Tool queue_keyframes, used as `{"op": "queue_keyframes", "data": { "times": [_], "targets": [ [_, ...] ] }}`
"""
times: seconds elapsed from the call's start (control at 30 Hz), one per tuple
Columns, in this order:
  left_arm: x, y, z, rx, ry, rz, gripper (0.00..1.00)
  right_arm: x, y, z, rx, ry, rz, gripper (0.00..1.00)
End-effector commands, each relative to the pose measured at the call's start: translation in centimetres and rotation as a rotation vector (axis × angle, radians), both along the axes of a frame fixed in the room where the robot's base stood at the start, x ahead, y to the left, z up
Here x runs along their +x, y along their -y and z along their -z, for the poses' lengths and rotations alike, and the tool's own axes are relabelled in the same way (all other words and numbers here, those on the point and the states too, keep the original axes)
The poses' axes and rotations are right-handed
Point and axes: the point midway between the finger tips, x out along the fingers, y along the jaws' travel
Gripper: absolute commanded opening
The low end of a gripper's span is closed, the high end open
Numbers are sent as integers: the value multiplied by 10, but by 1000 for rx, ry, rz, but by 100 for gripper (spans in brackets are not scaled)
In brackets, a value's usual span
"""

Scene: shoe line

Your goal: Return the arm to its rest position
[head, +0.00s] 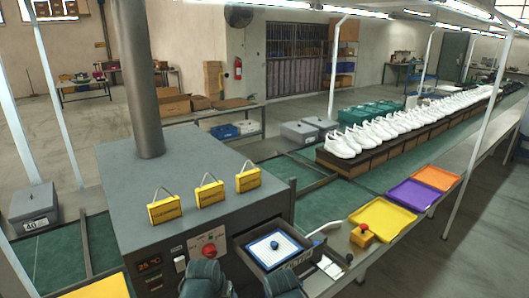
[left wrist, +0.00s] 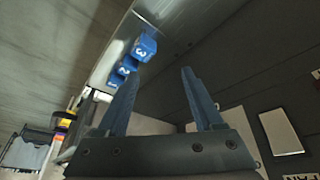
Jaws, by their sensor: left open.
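My left gripper (left wrist: 160,73) is open in the left wrist view, with its two blue-grey fingers apart and nothing between them. Past the fingertips, blue numbered cubes (left wrist: 145,47) sit in a row along a pale metal strip (left wrist: 112,48). The fingers appear apart from the cubes. In the head view, two dark rounded parts of my arms (head: 205,279) show at the bottom edge. No gripper fingers show there, and my right gripper is not seen in either view.
A grey machine (head: 190,150) with a thick pipe and three yellow tags stands close in front. An open drawer (head: 272,268) juts from it. Yellow (head: 382,219), purple (head: 411,194) and orange (head: 437,178) trays line the right edge. White shoes (head: 372,132) stand on the line behind.

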Motion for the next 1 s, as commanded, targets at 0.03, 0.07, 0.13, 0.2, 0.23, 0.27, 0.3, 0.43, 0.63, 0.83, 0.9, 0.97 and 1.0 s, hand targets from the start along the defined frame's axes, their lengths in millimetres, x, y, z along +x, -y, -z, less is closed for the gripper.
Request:
{"op": "queue_keyframes", "data": {
  "times": [0.03, 0.07, 0.13, 0.2, 0.23, 0.27, 0.3, 0.43, 0.63, 0.83, 0.9, 0.97, 1.0],
  "targets": [
    [-8, -10, 4, 12, -50, -22, 68, 0, 0, 0, 0, 0, 0, 50],
    [-13, -14, 6, 17, -79, -34, 68, 0, 0, 0, 0, 0, 0, 50],
    [-26, -25, 10, 30, -145, -63, 68, 0, 0, 0, 0, 0, 0, 50],
    [-38, -35, 13, 44, -208, -91, 68, 0, 0, 0, 0, 0, 0, 50],
    [-43, -39, 14, 49, -233, -105, 68, 0, 0, 0, 0, 0, 0, 50],
    [-48, -43, 15, 54, -259, -116, 68, 0, 0, 0, 0, 0, 0, 50],
    [-55, -48, 16, 62, -294, -132, 68, 0, 0, 0, 0, 0, 0, 50],
    [-67, -31, 16, 88, -332, -93, 68, 0, 0, 0, 0, 0, 0, 50],
    [-83, 3, 16, 137, -358, 1, 68, 0, 0, 0, 0, 0, 0, 50],
    [-102, 36, 16, 192, -383, 98, 68, 0, 0, 0, 0, 0, 0, 50],
    [-110, 47, 16, 210, -392, 129, 68, 0, 0, 0, 0, 0, 0, 50],
    [-114, 53, 16, 224, -396, 150, 68, 0, 0, 0, 0, 0, 0, 50],
    [-116, 56, 16, 230, -398, 159, 68, 0, 0, 0, 0, 0, 0, 50]
  ]
}}
